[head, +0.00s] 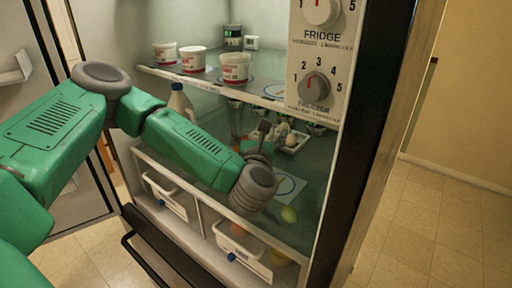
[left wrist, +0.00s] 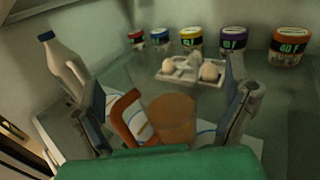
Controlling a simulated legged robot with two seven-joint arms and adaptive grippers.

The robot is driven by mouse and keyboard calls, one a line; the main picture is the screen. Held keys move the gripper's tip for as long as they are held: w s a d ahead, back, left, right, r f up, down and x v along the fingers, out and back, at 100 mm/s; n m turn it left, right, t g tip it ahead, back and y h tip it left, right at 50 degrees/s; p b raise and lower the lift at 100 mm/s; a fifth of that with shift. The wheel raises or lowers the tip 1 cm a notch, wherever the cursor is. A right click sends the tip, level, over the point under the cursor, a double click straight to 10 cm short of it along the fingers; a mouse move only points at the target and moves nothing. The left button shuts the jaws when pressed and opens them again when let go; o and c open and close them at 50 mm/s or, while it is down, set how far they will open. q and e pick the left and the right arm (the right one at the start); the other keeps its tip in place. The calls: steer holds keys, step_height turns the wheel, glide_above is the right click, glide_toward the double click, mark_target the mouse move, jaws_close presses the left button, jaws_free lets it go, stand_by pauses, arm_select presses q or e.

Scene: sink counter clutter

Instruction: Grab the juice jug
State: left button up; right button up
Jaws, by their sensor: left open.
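The juice jug (left wrist: 172,118), with orange contents and an orange-brown handle (left wrist: 130,115), stands on a fridge shelf in the left wrist view. My left gripper (left wrist: 168,98) is open, with one finger on each side of the jug and its handle. I cannot tell whether either finger touches it. In the head view my left gripper (head: 262,138) is inside the fridge, above the lower shelf. The jug is mostly hidden behind my arm there. My right gripper is not in view.
A white bottle (left wrist: 65,65) stands to the left of the jug. An egg tray (left wrist: 188,74) and several coloured jars (left wrist: 233,40) are behind it. White tubs (head: 235,68) sit on the shelf above. Drawers (head: 240,248) lie below, and the control panel (head: 321,60) is at right.

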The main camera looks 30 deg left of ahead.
mark_target(259, 118)
arm_select(q)
steer(key=p+x, duration=0.1)
steer(key=x, duration=0.5)
steer(key=shift+w+a+f+p, duration=0.1)
steer(key=shift+w+a+p, duration=0.15)
steer(key=shift+a+p, duration=0.15)
steer(key=shift+w+f, duration=0.1)
steer(key=shift+w, duration=0.15)
steer(key=c, duration=1.7)
